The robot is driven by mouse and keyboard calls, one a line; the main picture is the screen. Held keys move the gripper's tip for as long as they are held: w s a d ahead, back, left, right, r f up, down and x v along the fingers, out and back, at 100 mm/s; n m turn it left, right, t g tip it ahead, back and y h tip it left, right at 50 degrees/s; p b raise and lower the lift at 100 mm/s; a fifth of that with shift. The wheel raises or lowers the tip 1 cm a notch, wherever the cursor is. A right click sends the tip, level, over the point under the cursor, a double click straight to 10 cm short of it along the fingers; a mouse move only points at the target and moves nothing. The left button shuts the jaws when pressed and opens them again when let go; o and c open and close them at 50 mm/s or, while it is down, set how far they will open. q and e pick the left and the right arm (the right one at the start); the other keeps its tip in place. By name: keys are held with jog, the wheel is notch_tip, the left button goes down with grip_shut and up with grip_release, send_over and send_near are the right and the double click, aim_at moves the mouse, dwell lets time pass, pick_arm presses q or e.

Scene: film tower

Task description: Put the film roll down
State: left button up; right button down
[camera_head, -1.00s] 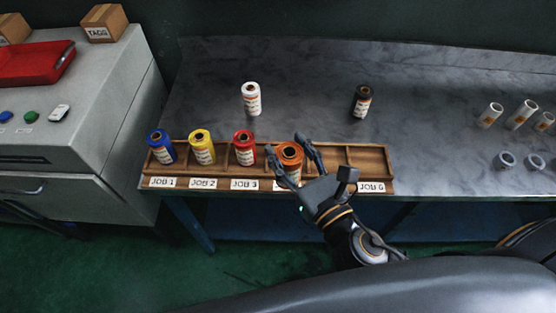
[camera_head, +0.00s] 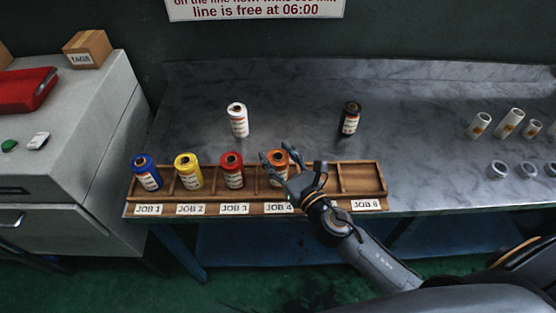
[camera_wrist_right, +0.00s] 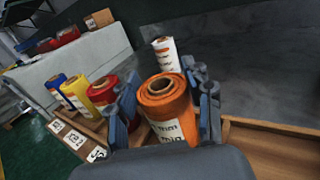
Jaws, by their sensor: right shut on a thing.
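The orange film roll (camera_head: 278,161) is upright at the JOB 4 compartment of the wooden rack (camera_head: 361,180), in line with the other rolls. My right gripper (camera_head: 291,167) is shut on it. In the right wrist view the orange roll (camera_wrist_right: 170,108) stands between the two fingers (camera_wrist_right: 168,107). The gripper hides its lower part in the head view, so I cannot tell whether its base touches the rack floor. My left gripper is not in view.
Blue (camera_head: 146,173), yellow (camera_head: 188,172) and red (camera_head: 232,171) rolls stand in the rack to the left. A white roll (camera_head: 238,120) and a black roll (camera_head: 350,119) stand behind on the bench. The compartments to the right are empty.

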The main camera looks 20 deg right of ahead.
jog(key=shift+f, duration=0.4)
jog(key=c, duration=0.6)
grip_release()
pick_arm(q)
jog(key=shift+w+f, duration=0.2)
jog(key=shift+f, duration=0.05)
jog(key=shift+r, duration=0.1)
pick_arm(e)
jog(key=shift+r, duration=0.2)
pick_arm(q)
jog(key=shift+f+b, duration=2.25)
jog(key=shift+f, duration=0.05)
pick_arm(e)
jog(key=shift+v, duration=6.05)
jog(key=shift+s+a+f, duration=0.1)
